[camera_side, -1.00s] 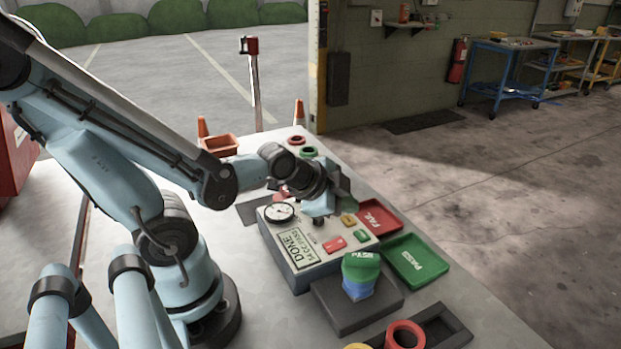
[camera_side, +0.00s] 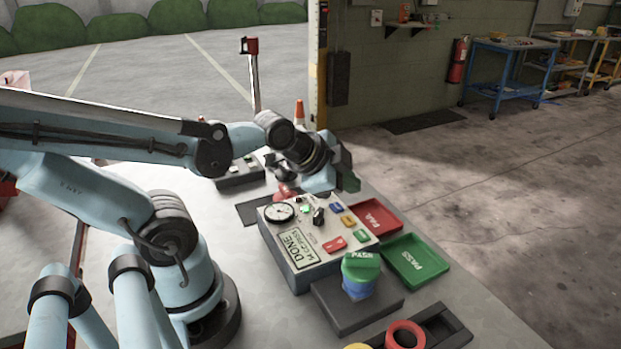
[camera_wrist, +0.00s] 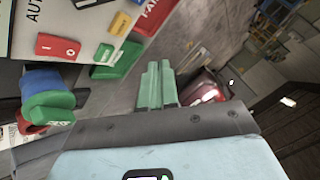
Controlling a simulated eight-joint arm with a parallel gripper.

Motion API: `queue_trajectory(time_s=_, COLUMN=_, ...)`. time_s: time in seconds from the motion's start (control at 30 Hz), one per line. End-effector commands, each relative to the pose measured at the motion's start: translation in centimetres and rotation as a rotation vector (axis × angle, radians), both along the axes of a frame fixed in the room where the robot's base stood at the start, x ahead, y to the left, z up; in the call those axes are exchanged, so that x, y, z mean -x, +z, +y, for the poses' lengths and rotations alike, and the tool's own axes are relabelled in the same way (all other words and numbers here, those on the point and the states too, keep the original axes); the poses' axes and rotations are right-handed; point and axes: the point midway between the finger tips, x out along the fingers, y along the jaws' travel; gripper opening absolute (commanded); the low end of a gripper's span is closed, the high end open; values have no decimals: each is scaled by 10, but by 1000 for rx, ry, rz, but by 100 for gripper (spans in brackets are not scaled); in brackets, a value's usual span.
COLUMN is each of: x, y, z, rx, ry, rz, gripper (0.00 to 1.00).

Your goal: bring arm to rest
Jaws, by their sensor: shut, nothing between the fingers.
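My gripper (camera_wrist: 156,84) is shut with nothing between its green fingers, which lie side by side in the wrist view. In the side view my arm holds the wrist raised above the far end of the bench, and the fingers point away to the right, partly hidden by the wrist. The control box (camera_side: 291,266) stands below and nearer the camera, with a gauge (camera_side: 280,212), a display reading DONE (camera_side: 296,246) and several coloured buttons. A blue roller with a green PASS cap (camera_side: 360,272) sits upright on the dark pad (camera_side: 345,309) beside the box.
A red FAIL tray (camera_side: 378,217) and a green PASS tray (camera_side: 418,262) lie at the right bench edge. A red ring (camera_side: 405,334) sits in a dark holder (camera_side: 446,328) at the front. Open floor lies right.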

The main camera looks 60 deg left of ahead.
Motion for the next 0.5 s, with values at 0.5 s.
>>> queue_trajectory(time_s=0.5, x=6, y=1, z=-13, rx=167, ry=132, rz=40, gripper=0)
